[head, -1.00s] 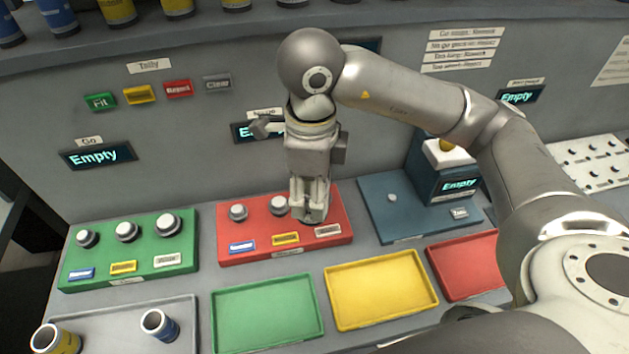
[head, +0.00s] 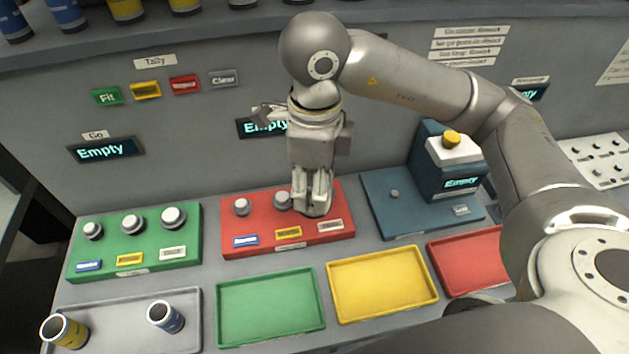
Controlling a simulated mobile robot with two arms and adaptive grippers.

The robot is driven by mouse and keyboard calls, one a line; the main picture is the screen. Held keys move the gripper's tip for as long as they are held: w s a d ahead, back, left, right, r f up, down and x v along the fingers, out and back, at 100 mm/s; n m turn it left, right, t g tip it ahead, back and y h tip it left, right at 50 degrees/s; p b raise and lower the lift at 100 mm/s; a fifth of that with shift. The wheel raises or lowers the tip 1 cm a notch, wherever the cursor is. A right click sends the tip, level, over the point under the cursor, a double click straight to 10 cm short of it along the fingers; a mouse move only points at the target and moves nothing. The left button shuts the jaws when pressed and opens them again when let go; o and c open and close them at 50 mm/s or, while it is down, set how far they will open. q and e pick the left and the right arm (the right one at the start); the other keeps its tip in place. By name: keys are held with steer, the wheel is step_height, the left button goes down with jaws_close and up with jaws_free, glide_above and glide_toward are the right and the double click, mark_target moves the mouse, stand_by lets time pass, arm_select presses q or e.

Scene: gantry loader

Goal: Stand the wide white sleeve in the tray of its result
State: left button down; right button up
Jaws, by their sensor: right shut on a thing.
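My right gripper (head: 314,205) points down at the right end of the red gauge block (head: 240,222). It is shut on a pale upright piece (head: 318,196), which looks like the white sleeve. The fingers hide most of it, and I cannot tell how far it sits over the block's third post. The green tray (head: 270,309), yellow tray (head: 383,284) and red tray (head: 466,262) lie in front and look empty, though my arm covers part of the red one. My left gripper is out of view.
The grey tray (head: 190,335) holds a yellow sleeve (head: 66,333) and a blue sleeve (head: 166,317). The green gauge block (head: 135,243) stands at left with bare posts. A blue station (head: 446,178) stands at right. The "Go" display (head: 105,149) reads Empty.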

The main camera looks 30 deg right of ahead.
step_height(320, 180, up, 3)
steer(key=shift+f+p, duration=0.15)
steer(key=shift+p, duration=0.6)
